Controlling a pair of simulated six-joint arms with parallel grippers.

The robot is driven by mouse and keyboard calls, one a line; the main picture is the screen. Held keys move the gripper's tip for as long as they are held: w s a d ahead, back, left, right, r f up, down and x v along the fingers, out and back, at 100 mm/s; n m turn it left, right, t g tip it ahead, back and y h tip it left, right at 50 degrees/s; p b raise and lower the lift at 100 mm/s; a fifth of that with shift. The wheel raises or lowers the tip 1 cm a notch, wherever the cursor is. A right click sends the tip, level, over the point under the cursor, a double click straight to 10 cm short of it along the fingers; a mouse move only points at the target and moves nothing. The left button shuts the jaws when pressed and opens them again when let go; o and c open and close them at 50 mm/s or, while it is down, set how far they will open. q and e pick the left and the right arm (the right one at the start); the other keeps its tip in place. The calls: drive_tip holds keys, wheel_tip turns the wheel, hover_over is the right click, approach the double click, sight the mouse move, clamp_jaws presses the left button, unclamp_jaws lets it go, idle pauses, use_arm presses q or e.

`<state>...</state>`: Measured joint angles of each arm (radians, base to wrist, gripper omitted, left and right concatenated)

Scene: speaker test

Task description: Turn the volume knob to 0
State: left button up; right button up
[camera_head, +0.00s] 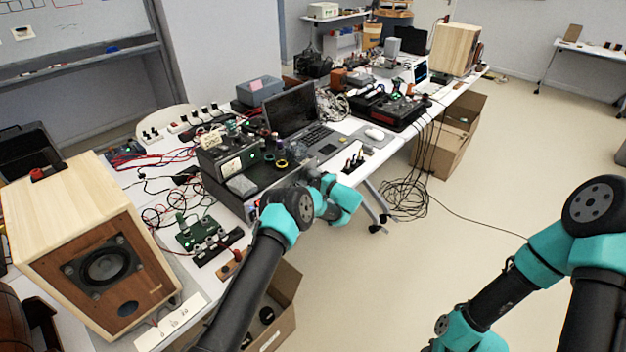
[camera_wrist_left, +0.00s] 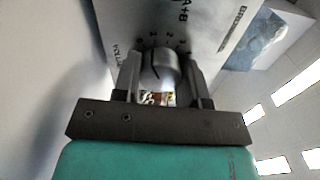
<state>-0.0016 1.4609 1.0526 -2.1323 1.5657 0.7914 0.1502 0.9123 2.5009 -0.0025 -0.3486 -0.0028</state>
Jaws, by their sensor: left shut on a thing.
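In the head view my left arm reaches to the front of the dark stacked equipment (camera_head: 222,187) on the bench; the fingers and knob are hidden there. My right arm shows at the lower right, with its gripper out of view.
A wooden speaker (camera_head: 88,245) stands at the near left. An open laptop (camera_head: 305,118) sits behind my left wrist. Circuit boards (camera_head: 200,232) and cables crowd the bench. A cardboard box (camera_head: 286,290) is on the floor below.

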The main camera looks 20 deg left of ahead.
use_arm(q)
drive_tip(key=shift+n, duration=1.9)
drive_tip(key=o, duration=0.9)
drive_tip(key=shift+o, duration=0.2)
drive_tip(key=v, duration=1.7)
drive_tip(key=shift+s+d, duration=0.15)
drive_tip(key=shift+d, duration=0.05)
